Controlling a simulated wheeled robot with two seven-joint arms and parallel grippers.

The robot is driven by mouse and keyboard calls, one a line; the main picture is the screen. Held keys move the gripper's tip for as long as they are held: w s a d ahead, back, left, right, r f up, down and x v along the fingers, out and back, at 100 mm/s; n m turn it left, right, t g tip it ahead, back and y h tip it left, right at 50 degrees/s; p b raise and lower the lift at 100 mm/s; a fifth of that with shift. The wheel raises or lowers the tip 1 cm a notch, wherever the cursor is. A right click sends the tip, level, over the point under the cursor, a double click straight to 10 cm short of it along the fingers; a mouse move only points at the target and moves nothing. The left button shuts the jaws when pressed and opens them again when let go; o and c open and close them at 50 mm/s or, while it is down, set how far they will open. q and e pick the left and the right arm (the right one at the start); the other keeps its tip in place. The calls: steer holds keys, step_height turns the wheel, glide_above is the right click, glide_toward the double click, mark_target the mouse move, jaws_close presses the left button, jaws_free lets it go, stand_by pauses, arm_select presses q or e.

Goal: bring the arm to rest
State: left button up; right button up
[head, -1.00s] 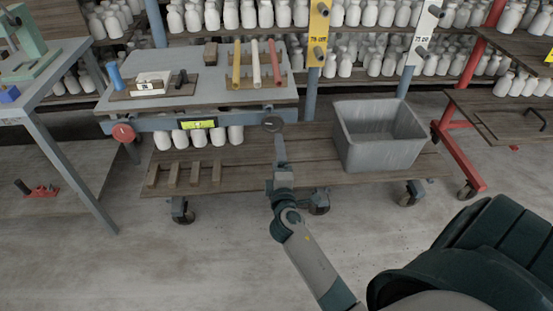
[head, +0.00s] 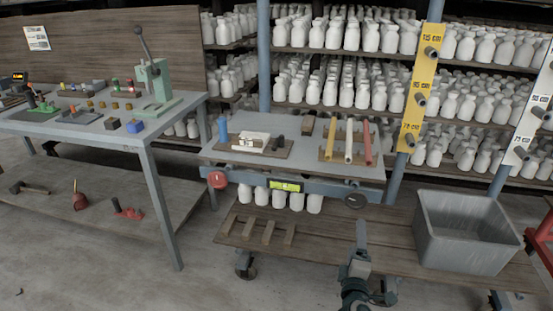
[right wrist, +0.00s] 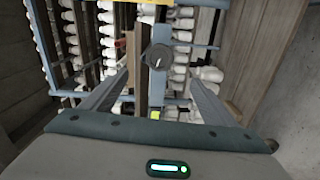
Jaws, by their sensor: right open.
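My right gripper (head: 361,232) is at the lower middle of the head view, in front of the cart's lower wooden shelf (head: 390,240) and just below a dark round knob (head: 355,201). In the right wrist view, the two fingers of my right gripper (right wrist: 155,88) stand wide apart with nothing held between them. The knob (right wrist: 158,58) shows beyond them there; I cannot tell the gap to it. My left gripper is in neither view.
A grey bin (head: 465,235) stands on the lower shelf, right of my arm. The cart's top (head: 300,165) carries coloured rods and a small board. A workbench (head: 120,130) with tools is at left. Bottle-filled racks stand behind. Some concrete floor (head: 90,265) is clear.

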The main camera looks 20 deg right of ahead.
steer(key=s+a+f+m+g+y+p, duration=0.15)
steer(key=s+a+f, duration=0.25)
steer(key=f, duration=0.5)
steer(key=s+a+f+m+g+y+p, duration=0.1)
steer(key=s+a+f+g+y, duration=0.2)
steer(key=f, duration=0.5)
steer(key=s+a+f+m+g+y+p, duration=0.15)
steer(key=s+a+f, duration=0.25)
steer(key=f, duration=0.5)
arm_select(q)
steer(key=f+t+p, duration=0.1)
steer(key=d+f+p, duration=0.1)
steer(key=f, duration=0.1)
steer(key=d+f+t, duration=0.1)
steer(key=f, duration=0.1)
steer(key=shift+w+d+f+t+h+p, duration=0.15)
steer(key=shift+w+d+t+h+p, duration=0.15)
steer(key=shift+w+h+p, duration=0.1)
arm_select(e)
steer(key=s+a+f+m+g+y, duration=0.1)
steer(key=s+a+f, duration=0.2)
steer(key=s, duration=0.4)
steer(key=s+a+f+m+g+y, duration=0.1)
steer(key=s+a+f+m, duration=0.1)
steer(key=s+f, duration=0.4)
steer(key=s+a+f+m+g+y, duration=0.2)
steer(key=s+a+f, duration=0.3)
steer(key=s, duration=0.4)
steer(key=shift+f, duration=0.15)
